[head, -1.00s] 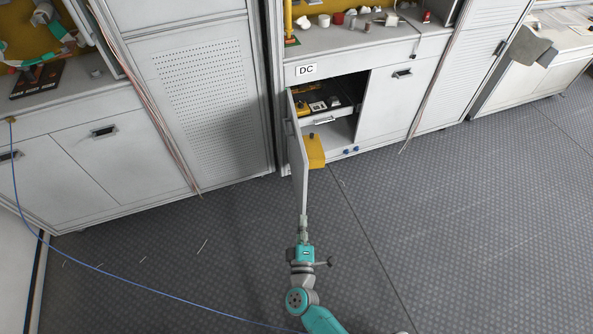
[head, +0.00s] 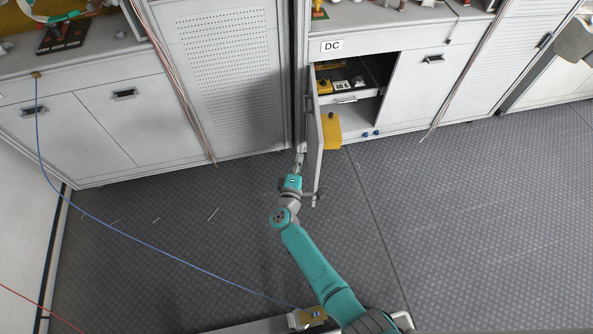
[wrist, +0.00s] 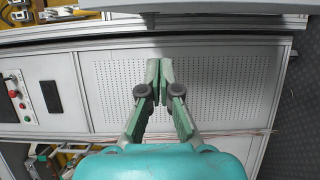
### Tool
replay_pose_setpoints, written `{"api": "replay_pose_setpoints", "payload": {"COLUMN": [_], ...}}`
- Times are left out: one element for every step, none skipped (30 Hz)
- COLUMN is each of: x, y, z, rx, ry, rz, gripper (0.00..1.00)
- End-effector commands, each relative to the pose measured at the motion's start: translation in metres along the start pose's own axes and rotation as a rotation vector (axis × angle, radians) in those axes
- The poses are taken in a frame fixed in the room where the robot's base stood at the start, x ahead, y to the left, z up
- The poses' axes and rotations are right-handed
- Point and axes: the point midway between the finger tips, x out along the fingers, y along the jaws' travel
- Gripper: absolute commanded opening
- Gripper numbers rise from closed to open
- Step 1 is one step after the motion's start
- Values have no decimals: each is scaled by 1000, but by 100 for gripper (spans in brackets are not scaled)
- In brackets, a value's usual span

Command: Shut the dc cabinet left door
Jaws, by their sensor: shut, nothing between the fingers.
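The DC cabinet's left door (head: 315,150) stands wide open in the head view, seen almost edge-on and jutting out toward me. Its opening shows a drawer (head: 345,98) with several small items. The cabinet's right door (head: 425,85) is shut. My gripper (head: 299,158) is on the left, outer side of the open door, close beside it; whether it touches cannot be told. In the wrist view my gripper (wrist: 160,75) has its fingertips together with nothing between them. A grey panel at the top of that view (wrist: 215,22) appears to be the open door.
A perforated cabinet panel (head: 225,80) stands left of the DC cabinet. A yellow object (head: 331,131) sits at the bottom of the opening, just right of the door. A blue cable (head: 120,240) crosses the floor at left. The floor at right is clear.

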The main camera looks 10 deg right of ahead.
Motion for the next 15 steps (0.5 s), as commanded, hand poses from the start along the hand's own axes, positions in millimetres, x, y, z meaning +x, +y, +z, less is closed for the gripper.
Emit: {"api": "replay_pose_setpoints", "payload": {"x": [10,15,21,26,24,25,26,26,27,28,29,30,30,31,31], "y": [1,0,1,1,-1,-1,0,-1,-1,0,0,0,0,0,0], "z": [0,0,0,1,7,13,17,21,24,27,30,33,34,36,37], "rx": [-1,-1,1,0,-2,-1,-1,-1,-1,0,0,0,0,1,0], "ry": [-2,-2,-3,-3,-2,-2,-2,-2,-1,0,0,0,0,1,2], "rz": [1,1,1,1,-1,0,0,0,-1,0,0,1,2,1,1], "gripper": [0,0,0,0,0,0,0,0,0,0,0,0,0,0,0]}}
